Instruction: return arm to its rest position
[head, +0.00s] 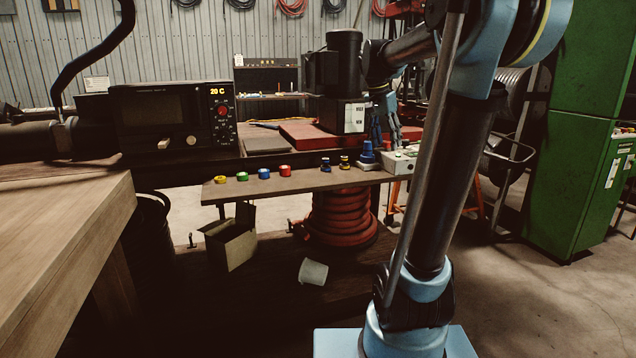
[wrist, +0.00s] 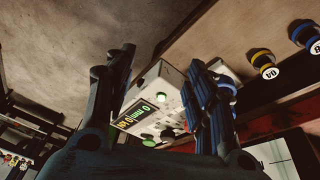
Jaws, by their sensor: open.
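My gripper (head: 385,130) hangs at the end of my arm in the head view, above the right end of a narrow wooden shelf. Its dark fingers point down. In the wrist view my gripper (wrist: 158,70) shows two fingers spread wide apart with nothing held between them. Beyond the gap is a white control box (wrist: 158,82) with a lit green display and a green button. The right finger hides part of this box. The same control box (head: 399,164) shows in the head view below the fingers, apart from them.
The narrow shelf (head: 300,184) carries several coloured ring-shaped pieces and a blue knob-like piece (head: 367,152). A machine with a screen (head: 165,115) stands at left, by a wooden table (head: 60,230). Green cabinets (head: 575,180) stand right.

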